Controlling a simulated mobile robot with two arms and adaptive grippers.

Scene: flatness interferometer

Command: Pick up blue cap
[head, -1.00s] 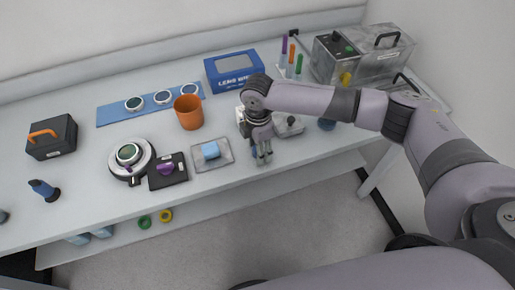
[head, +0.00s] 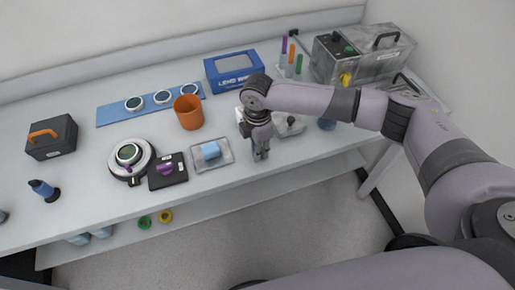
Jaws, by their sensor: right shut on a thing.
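My right gripper (head: 261,154) points down at the front part of the white table, right of the clear tray. Its fingers are shut close together on the blue cap, which is hidden by the fingers in this view. My left gripper is not in view.
Left of the gripper, a light blue block (head: 210,150) sits on a clear tray (head: 225,158). A grey device (head: 290,126) stands just behind to the right, and an orange cup (head: 188,113) behind to the left. A black pad (head: 158,181) lies further left. The table's front edge is close.

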